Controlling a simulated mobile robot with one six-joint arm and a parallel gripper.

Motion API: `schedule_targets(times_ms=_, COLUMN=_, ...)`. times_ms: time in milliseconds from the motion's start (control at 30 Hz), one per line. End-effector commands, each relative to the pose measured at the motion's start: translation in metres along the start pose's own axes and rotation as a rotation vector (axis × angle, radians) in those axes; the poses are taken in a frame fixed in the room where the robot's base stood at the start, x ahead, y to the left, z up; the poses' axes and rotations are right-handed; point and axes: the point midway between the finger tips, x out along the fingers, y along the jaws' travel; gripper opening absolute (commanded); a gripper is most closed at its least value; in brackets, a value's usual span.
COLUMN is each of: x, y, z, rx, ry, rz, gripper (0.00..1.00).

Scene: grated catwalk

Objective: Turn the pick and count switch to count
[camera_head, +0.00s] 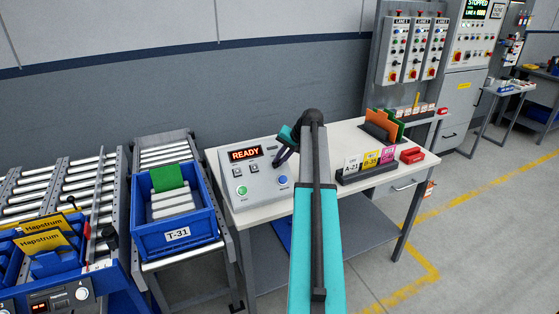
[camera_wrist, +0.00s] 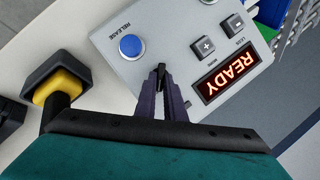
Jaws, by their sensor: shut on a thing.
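The grey control box (camera_head: 252,172) stands on the white table and has a lit READY display (camera_head: 245,154). In the wrist view, the box (camera_wrist: 180,45) shows a blue RELEASE button (camera_wrist: 131,46) and two small marked buttons. My gripper (camera_wrist: 161,88) reaches over the box's edge near the blue button, its fingers shut on a small black knob (camera_wrist: 160,71), which seems to be the switch. The fingers hide most of it, and I cannot read its labels or setting. In the head view my gripper (camera_head: 278,161) is at the box's right side, and the knob cannot be made out.
A card rack (camera_head: 366,173) and a red box (camera_head: 412,155) are right of my arm on the table. A blue T-31 tote (camera_head: 177,236) stands on the conveyor at left. A black-and-yellow object (camera_wrist: 58,90) is left of my gripper in the wrist view.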

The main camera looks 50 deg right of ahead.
Motion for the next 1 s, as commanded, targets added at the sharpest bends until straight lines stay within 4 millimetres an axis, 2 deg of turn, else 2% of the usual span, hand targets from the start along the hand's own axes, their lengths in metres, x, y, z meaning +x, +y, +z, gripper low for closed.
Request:
schedule_targets(times_ms=400, x=0.0052, y=0.0032, z=0.0053, rx=0.226, ry=-0.012, rz=-0.093, gripper=0.0)
schedule_targets(times_ms=933, x=0.0057, y=0.0027, z=0.0058, rx=0.26, ry=-0.014, rz=-0.106, gripper=0.0)
schedule_targets(times_ms=967, x=0.0057, y=0.0027, z=0.0058, rx=0.26, ry=-0.014, rz=-0.106, gripper=0.11)
schedule_targets(times_ms=1000, x=0.0056, y=0.0027, z=0.0057, rx=0.259, ry=-0.014, rz=-0.106, gripper=0.18)
